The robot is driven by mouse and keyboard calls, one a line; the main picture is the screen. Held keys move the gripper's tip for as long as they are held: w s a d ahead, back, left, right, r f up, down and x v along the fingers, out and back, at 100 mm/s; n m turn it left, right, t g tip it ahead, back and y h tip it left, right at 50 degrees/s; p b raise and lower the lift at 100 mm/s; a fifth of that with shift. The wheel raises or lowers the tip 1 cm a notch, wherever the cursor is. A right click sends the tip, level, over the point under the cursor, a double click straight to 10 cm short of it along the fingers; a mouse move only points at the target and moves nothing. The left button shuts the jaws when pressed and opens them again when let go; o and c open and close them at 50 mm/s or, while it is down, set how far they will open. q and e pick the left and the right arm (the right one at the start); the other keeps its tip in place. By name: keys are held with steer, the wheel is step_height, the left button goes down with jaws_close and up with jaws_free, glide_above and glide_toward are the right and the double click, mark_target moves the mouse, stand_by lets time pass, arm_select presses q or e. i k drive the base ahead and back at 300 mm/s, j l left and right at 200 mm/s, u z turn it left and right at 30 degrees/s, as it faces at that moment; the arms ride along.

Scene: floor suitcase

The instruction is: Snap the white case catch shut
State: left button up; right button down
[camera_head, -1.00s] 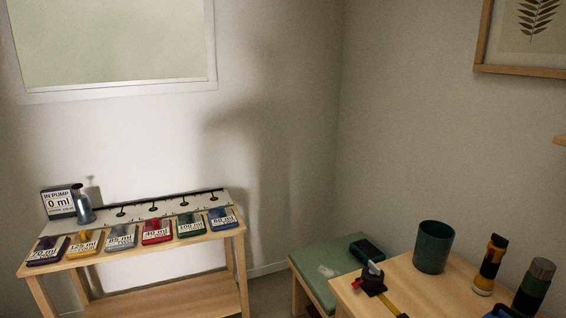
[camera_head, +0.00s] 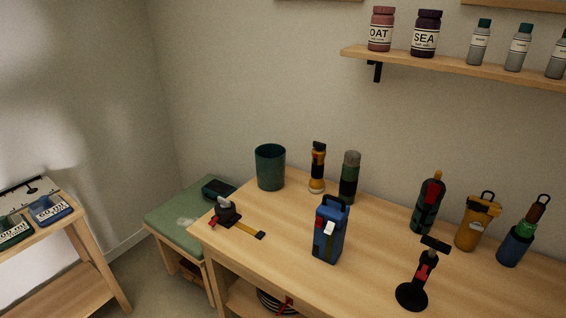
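No suitcase shows in this view. A blue upright box (camera_head: 320,246) with a black handle on top stands on the wooden workbench. A small white piece (camera_head: 330,228) sits tilted on the upper front of the box, above a dark strip. I cannot tell whether this white piece is the case catch, or whether it is open or shut. Neither of my grippers is in view.
The wooden workbench (camera_head: 275,262) also holds a green cup (camera_head: 270,168), flashlights, bottles and a black stand (camera_head: 412,295). A green-topped bench (camera_head: 172,217) stands left of it. Bare floor (camera_head: 150,275) lies between that and a low table (camera_head: 75,240). A shelf (camera_head: 440,65) with jars hangs above.

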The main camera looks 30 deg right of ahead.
mark_target(330, 226)
steer(key=z, duration=1.35)
